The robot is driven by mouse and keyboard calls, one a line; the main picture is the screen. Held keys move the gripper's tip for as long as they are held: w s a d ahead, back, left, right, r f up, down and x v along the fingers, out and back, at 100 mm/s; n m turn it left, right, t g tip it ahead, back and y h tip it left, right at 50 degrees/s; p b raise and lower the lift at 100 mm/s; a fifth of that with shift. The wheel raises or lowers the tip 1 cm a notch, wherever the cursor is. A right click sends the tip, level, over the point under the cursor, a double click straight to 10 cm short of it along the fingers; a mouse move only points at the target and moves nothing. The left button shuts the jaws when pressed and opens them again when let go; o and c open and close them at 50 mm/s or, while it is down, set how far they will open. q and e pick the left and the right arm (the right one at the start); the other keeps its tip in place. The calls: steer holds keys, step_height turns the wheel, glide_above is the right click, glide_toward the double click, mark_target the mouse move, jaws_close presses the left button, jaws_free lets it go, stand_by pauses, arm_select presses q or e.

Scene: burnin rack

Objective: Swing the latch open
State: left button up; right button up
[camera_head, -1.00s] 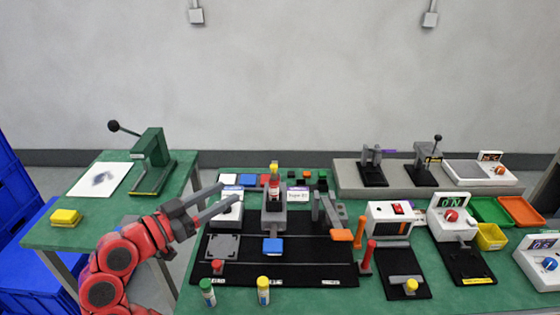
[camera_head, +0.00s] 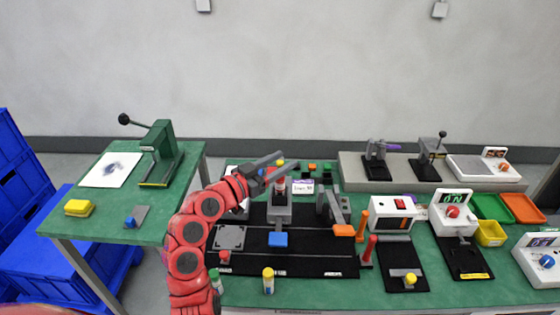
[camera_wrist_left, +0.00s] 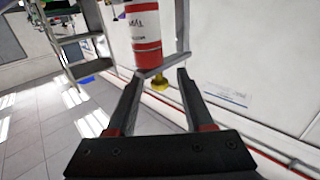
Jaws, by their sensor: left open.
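My left gripper (camera_head: 286,168) is open and reaches in from the left, just above a red and white cylinder (camera_head: 280,184) in a grey holder (camera_head: 279,211). Which part is the latch is not clear. A grey lever with an orange end (camera_head: 343,230) stands right of the holder. A grey bar with a yellow knob (camera_head: 410,278) lies on a black plate farther right. My right gripper is not in view.
Red and orange upright handles (camera_head: 371,248) stand near a white box (camera_head: 393,212) with a red switch. A white unit with a red knob (camera_head: 453,211) stands farther right. Two small bottles stand along the front edge. A side table (camera_head: 110,218) stands left across a gap.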

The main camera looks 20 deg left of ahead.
arm_select(q)
jaws_close()
stand_by(0.3)
